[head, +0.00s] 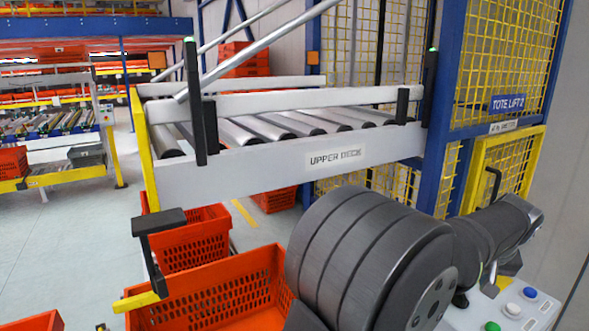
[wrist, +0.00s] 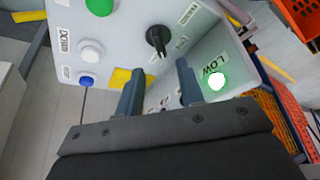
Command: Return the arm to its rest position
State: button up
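My gripper (wrist: 160,72) shows in the wrist view with its two grey fingers apart and nothing between them. The fingers point at a grey control box with a black selector knob (wrist: 158,40) just beyond the fingertips; I cannot tell whether they touch the box. In the head view my dark arm fills the lower right, bent over the control box (head: 543,309). The gripper's fingers cannot be made out clearly there.
The box carries green (wrist: 100,6), white (wrist: 91,51) and blue (wrist: 87,81) buttons and a lit lamp (wrist: 216,81) marked LOW. The roller conveyor (head: 260,150), marked UPPER DECK, lies behind my arm. An orange tote (head: 215,285) stands below; the yellow-mesh lift cage (head: 500,60) is right.

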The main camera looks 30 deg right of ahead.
jog(key=x, duration=0.7)
jog(key=shift+f, duration=0.15)
